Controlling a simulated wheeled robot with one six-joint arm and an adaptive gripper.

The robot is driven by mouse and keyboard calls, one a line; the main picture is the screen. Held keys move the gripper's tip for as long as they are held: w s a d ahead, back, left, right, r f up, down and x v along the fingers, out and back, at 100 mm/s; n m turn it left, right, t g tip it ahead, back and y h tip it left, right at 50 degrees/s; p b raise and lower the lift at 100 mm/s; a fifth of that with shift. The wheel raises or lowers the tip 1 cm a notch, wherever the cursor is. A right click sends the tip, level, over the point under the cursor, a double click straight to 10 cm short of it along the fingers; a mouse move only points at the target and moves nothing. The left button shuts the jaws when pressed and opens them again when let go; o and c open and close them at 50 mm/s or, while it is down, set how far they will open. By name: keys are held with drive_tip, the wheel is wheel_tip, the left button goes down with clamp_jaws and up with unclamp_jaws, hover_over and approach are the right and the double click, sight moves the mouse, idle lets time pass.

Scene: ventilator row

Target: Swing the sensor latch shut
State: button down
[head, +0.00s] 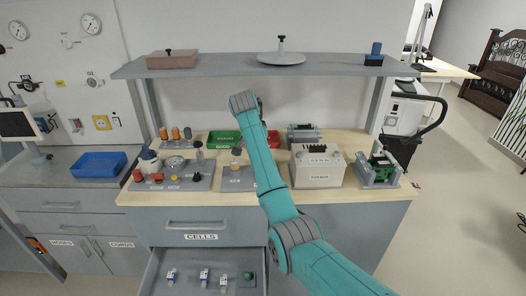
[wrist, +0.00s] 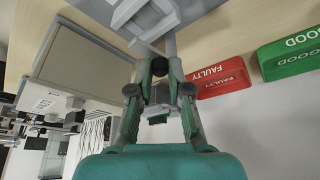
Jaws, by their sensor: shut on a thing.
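The sensor latch shows in the wrist view as a grey lever (wrist: 170,46) beside a light grey fixture (wrist: 150,14) at the top edge. My gripper (wrist: 158,66) has its fingertips close together at the lever and is shut on it. The exact contact is partly hidden by the fingers. A small grey and dark green piece (wrist: 158,112) shows between the finger links; I cannot tell what it is. A grey plate (head: 237,184) with a small fitting stands on the bench left of my arm.
A white box (head: 318,170) stands right of my arm, with a green board in a grey holder (head: 380,174) beyond it. A red FAULTY tray (wrist: 222,77) and a green GOOD tray (wrist: 290,53) lie nearby. A shelf (head: 225,66) hangs above. The drawer (head: 160,284) below is open.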

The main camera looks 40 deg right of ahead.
drive_tip(key=shift+w+a+m, duration=0.1)
drive_tip(key=shift+m, duration=0.5)
drive_tip(key=c, duration=1.1)
unclamp_jaws()
drive_tip(key=shift+r, duration=0.1)
wheel_tip(320, 180, up, 10)
drive_tip(key=shift+a, duration=0.1)
